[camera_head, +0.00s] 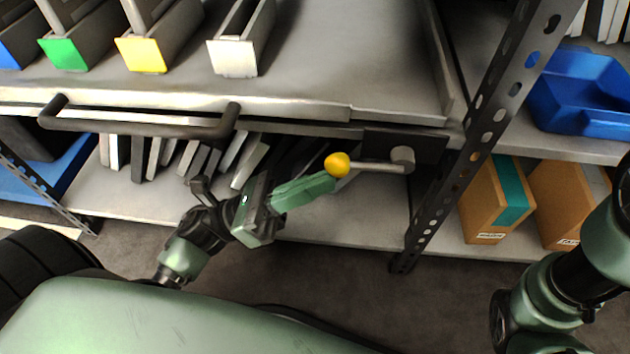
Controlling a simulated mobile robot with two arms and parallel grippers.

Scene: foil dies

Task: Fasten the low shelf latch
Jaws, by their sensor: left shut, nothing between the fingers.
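The shelf latch is a grey lever (378,167) on a round pivot (403,158), mounted on a dark plate at the right end of the shelf's front edge. The lever points left, about level, and ends in a yellow knob (337,165). My left gripper (328,180) is shut and empty, its green fingers reaching up from the left to the knob. The fingertips are at the knob's lower left; I cannot tell whether they touch it. My right arm shows at the right edge, but its gripper is out of view.
A dark bar handle (140,128) runs along the shelf's front edge at the left. Bins with coloured fronts stand on the shelf above. A perforated post (480,130) rises right of the latch. Cardboard boxes (497,200) and a blue bin (585,95) are further right.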

